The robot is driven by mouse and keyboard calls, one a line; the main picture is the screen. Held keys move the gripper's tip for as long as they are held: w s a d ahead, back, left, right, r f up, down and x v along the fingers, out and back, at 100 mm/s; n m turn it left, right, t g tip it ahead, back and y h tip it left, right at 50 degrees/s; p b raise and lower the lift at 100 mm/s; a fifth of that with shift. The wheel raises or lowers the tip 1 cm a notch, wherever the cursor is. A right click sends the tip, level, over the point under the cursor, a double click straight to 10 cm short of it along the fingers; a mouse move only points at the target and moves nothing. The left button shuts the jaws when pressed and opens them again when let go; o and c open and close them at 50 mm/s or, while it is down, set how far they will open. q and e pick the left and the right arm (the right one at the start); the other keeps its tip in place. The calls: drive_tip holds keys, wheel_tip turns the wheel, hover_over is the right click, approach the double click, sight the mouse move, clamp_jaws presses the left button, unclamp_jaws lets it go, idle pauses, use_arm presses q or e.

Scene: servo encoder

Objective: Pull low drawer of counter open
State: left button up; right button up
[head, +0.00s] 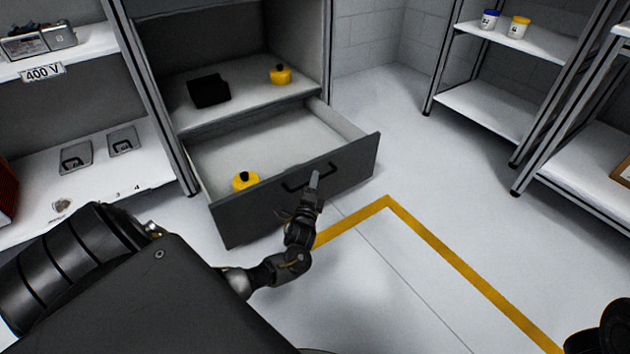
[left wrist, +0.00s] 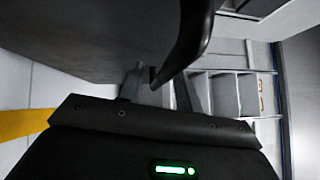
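The counter's low drawer (head: 295,203) is pulled well out, with its dark front away from the cabinet and its light interior showing. A black bar handle (head: 296,187) sits on its front; a dark curved bar, seemingly this handle (left wrist: 190,48), crosses the left wrist view. My right gripper is not clearly visible.
A yellow round object (head: 245,180) lies in the drawer. A black box (head: 209,91) and another yellow object (head: 281,75) stand on the shelf above. Shelves flank both sides. The floor right of the drawer is clear, with a yellow line (head: 460,265).

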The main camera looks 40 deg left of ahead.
use_arm(q)
drive_tip(key=shift+x, duration=0.95)
clamp_jaws()
